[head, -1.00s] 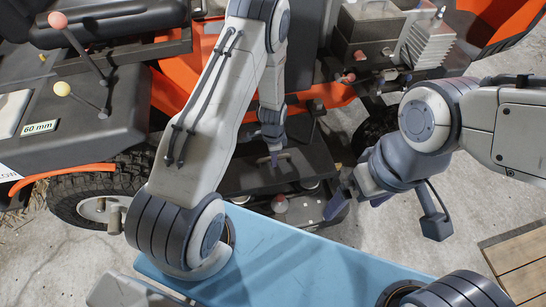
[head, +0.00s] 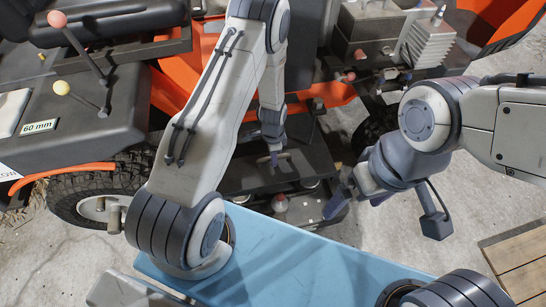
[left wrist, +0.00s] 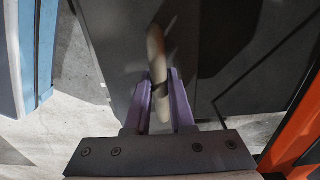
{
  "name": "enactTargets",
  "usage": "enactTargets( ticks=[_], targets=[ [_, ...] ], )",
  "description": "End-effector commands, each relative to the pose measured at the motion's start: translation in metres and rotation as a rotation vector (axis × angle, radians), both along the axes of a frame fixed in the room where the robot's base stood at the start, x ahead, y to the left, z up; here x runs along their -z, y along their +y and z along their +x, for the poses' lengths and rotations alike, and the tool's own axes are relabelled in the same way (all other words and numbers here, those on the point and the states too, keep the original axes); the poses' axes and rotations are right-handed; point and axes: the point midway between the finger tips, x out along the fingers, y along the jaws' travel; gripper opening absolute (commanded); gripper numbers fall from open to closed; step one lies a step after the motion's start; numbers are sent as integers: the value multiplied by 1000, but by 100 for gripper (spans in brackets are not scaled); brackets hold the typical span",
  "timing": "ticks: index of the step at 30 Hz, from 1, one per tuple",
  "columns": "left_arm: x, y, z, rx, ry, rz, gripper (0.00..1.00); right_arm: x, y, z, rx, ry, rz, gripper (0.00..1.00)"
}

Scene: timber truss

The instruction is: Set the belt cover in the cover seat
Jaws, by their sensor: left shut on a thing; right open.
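The belt cover (head: 238,178) is a flat dark plate with a pale bar handle on top. My left gripper (head: 273,158) reaches down from above and is shut on the handle. In the left wrist view, the handle (left wrist: 156,55) runs between the two purple fingers (left wrist: 160,95) over the dark plate (left wrist: 115,45). The cover is over the low dark deck of the orange machine; I cannot tell whether it touches. The cover seat cannot be made out clearly under it. My right gripper (head: 350,196) is open and empty, to the right of the cover.
A blue panel (head: 290,262) lies in front. An engine block (head: 370,35) is behind right, and a wheel (head: 95,200) and control console (head: 60,115) are left. Concrete floor (head: 385,235) is clear at right, beside a wooden pallet (head: 520,260).

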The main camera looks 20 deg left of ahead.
Motion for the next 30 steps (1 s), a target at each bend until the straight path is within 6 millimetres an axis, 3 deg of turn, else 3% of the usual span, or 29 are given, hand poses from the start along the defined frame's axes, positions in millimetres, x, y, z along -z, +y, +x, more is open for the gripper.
enactTargets(
  ticks=[30],
  targets=[
    [32,0,0,0,0,0,0,22,0,0,0,0,0,100]
  ],
)
